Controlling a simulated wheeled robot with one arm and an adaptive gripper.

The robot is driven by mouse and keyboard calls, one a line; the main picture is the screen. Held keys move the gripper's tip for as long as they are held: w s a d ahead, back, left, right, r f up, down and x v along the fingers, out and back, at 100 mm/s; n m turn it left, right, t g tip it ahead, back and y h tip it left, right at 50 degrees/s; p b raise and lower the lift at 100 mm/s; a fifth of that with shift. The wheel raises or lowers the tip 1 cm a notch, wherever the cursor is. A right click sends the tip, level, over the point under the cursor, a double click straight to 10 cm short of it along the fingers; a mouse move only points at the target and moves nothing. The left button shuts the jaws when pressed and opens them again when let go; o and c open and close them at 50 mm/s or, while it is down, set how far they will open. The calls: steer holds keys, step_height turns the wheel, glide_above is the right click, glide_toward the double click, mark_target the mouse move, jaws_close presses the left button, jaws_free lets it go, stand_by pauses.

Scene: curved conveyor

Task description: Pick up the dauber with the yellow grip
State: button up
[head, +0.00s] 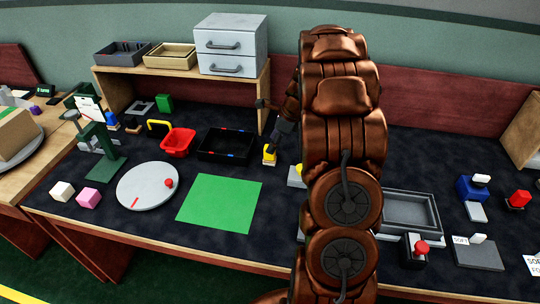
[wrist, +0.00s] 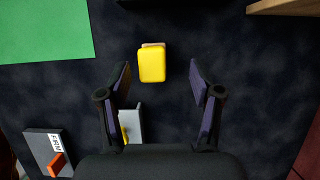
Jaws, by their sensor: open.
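The dauber with the yellow grip (wrist: 152,65) stands on the dark mat just ahead of my fingertips in the wrist view. Its grip is a rounded yellow block, and a pale edge shows behind it. In the head view the dauber (head: 269,158) is right of the green sheet, below my gripper (head: 282,130). My gripper is open in the wrist view (wrist: 160,78), with its two dark fingers apart to the left and right. The dauber lies between their lines, slightly left of centre. I see no contact.
A grey piece with a yellow part (wrist: 135,125) lies close by the left finger. A grey plate with an orange lever (wrist: 57,163) is farther left. The green sheet (head: 220,203) lies flat. A black tray (head: 227,146) stands left of the dauber. My arm hides the mat's middle.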

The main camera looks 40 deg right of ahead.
mark_target(270, 155)
steer(key=shift+a+f, duration=0.4)
steer(key=shift+f, duration=0.15)
steer(key=x, duration=0.4)
steer(key=shift+a+p, duration=0.15)
steer(key=shift+p, duration=0.25)
steer(key=shift+c, duration=0.4)
jaws_close()
